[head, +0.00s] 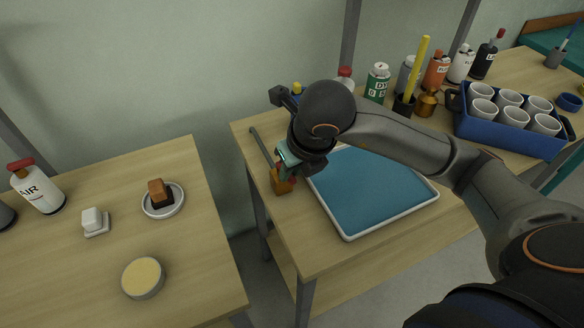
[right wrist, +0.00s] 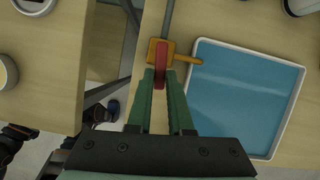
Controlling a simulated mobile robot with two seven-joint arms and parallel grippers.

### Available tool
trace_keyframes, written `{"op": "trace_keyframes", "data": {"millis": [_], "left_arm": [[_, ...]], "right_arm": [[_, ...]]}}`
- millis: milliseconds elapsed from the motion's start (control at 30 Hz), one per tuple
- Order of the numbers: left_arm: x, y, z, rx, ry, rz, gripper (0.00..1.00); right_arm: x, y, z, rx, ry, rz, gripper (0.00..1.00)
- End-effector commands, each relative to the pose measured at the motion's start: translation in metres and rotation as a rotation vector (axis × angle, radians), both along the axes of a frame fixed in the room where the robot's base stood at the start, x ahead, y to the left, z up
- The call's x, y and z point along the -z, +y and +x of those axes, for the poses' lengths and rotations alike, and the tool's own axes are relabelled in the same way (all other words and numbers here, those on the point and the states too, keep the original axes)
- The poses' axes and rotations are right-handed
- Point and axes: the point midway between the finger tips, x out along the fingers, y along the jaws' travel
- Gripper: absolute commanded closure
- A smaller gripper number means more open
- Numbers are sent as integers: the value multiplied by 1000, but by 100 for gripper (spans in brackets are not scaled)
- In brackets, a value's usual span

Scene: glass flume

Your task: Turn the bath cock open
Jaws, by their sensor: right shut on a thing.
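The bath cock is a brass-coloured body (right wrist: 183,59) with a red lever (right wrist: 161,62), at the end of a thin grey pipe (right wrist: 167,18) by the left side of the bath. Its short spout points right, toward the bath. In the right wrist view the lever lies roughly in line with the pipe and across the spout. My right gripper (right wrist: 161,78) is shut on the red lever, one green finger on each side. In the head view the brass body (head: 281,184) shows below my right gripper (head: 285,171), which hides most of the lever. My left gripper is not in view.
The white-rimmed bath (head: 433,197) with blue liquid lies right of the cock. Bottles, a yellow brush (head: 419,66) and a blue crate (head: 497,137) of cups stand behind it. A gap separates this bench from the left one, which holds a dish (head: 177,208) and tin (head: 143,279).

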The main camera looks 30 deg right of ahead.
Motion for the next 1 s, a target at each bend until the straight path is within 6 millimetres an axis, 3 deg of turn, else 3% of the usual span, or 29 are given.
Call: {"op": "trace_keyframes", "data": {"millis": [167, 200, 433, 767, 1000], "left_arm": [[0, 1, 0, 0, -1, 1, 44], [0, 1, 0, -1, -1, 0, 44], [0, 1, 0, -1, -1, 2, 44], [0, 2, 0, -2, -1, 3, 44], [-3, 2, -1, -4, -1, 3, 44]], "right_arm": [[-1, 0, 0, 0, 0, 0, 100], [-1, 0, 0, 0, 0, 0, 78], [0, 0, 0, -1, 0, 0, 52], [-4, 0, -1, -1, -1, 1, 51], [-41, -1, -15, -3, -8, 2, 51]]}}
